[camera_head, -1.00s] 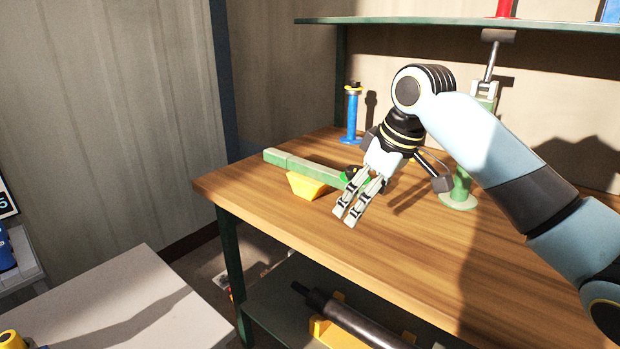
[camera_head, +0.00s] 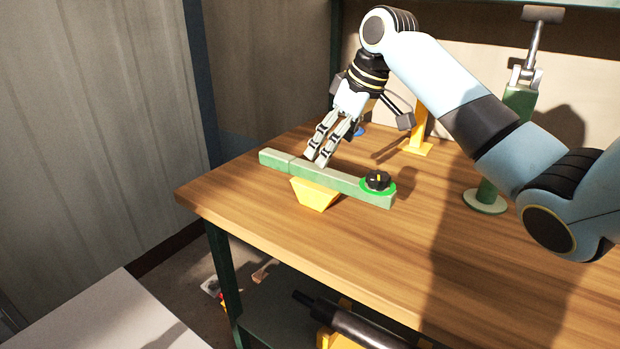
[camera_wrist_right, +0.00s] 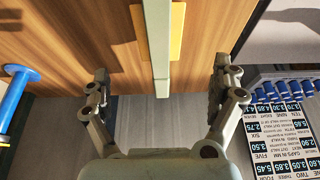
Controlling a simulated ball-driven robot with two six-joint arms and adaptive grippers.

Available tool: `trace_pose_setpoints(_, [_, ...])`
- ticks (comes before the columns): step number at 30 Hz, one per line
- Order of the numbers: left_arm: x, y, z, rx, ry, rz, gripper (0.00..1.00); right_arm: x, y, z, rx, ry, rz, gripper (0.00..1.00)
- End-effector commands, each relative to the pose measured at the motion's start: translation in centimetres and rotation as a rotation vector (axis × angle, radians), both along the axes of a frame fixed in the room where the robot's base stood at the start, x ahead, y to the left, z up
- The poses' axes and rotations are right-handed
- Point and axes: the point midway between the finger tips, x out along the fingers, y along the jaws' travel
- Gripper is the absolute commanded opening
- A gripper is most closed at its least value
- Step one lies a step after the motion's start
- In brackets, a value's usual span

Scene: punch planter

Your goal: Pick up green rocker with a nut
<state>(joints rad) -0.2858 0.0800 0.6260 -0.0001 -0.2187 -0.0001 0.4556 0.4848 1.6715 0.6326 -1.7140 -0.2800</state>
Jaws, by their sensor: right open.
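The green rocker (camera_head: 335,179) is a long green bar lying across a yellow wedge-shaped support (camera_head: 315,195) on the wooden table. A black nut (camera_head: 378,180) with a yellow mark sits on a bright green disc at its right end. My right gripper (camera_head: 317,160) is open above the middle-left part of the bar, fingers pointing down. In the right wrist view the bar (camera_wrist_right: 158,50) runs between the two open fingers, with the yellow support (camera_wrist_right: 177,30) beside it. Whether the fingers touch the bar cannot be told. My left gripper is not in view.
A green press-like stand (camera_head: 487,195) with a lever stands at the right on the wooden table (camera_head: 300,255). A yellow post (camera_head: 418,148) is behind the gripper. A blue post shows in the right wrist view (camera_wrist_right: 15,95). The table's front is clear.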

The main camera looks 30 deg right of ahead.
Motion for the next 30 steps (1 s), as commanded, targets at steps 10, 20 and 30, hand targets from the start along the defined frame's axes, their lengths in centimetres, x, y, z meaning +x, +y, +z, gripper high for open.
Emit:
trace_pose_setpoints(10, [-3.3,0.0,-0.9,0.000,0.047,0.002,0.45,1.5,0.6,-4.3,0.000,0.003,0.000,0.94])
trace_pose_setpoints(20, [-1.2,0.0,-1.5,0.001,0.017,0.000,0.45,3.1,1.0,-8.6,0.001,0.003,0.001,0.94])
trace_pose_setpoints(30, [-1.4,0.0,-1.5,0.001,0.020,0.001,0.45,3.3,1.1,-9.0,-0.002,0.001,0.001,0.94])
